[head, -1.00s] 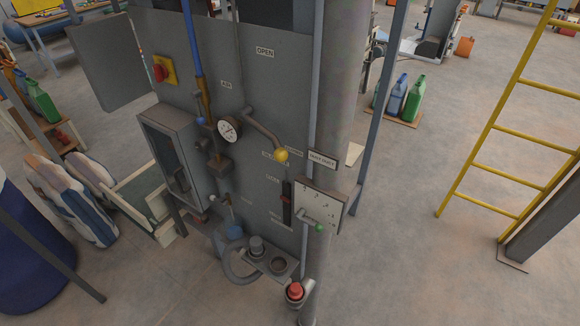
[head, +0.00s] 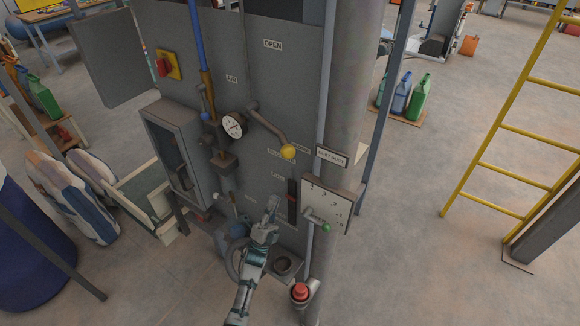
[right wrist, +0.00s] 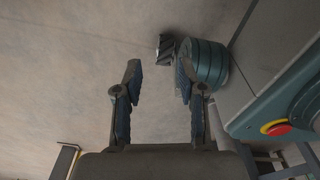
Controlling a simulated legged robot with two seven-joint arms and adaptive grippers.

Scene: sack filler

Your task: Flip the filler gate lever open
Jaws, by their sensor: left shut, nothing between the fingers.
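The filler gate lever (head: 268,126) is a grey arm with a yellow ball on its end. It slopes down to the right from its pivot on the grey panel (head: 210,50), and the ball hangs well below the OPEN label (head: 272,44). My left gripper (head: 273,202) is in front of the panel, below the yellow ball and apart from it. Its fingers are together with nothing between them. My right gripper (right wrist: 158,80) shows only in the right wrist view, with its fingers wide apart and empty over the floor.
A pressure gauge (head: 233,125) sits left of the lever. A dial plate (head: 334,208) with a green-knobbed handle is right of my left gripper. A red-capped fitting (head: 300,291) is below. A thick grey column (head: 352,80) borders the panel. A yellow ladder (head: 500,130) stands right, with open floor between.

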